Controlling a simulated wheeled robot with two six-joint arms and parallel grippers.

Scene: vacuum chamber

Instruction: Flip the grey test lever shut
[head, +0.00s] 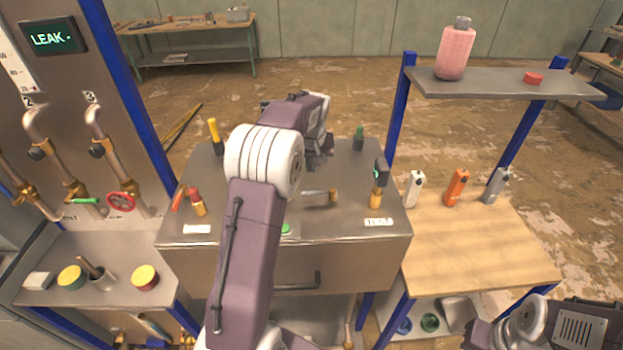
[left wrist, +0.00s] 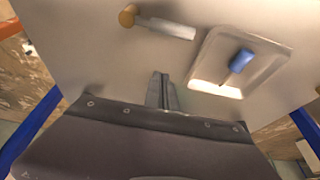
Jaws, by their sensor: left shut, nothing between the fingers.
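The grey lever (head: 316,194) sits on the metal console top, its grey handle reaching left from a brass end. A grey handle with a round brass end (left wrist: 165,26) shows at the top of the left wrist view. My left gripper (head: 321,163) is above the console, beyond the lever and apart from it in the head view. Its fingers (left wrist: 162,92) are shut and empty. My left arm hides part of the console. Part of my right arm shows at the lower right; its fingertips cannot be made out.
The console (head: 345,235) carries a TEST label (head: 378,222), a brass fitting with a dark display (head: 381,172) and several coloured handles. A pale recess (left wrist: 285,62) with a blue part (left wrist: 240,60) shows in the left wrist view. A shelf (head: 500,84) holds a pink bottle (head: 455,50).

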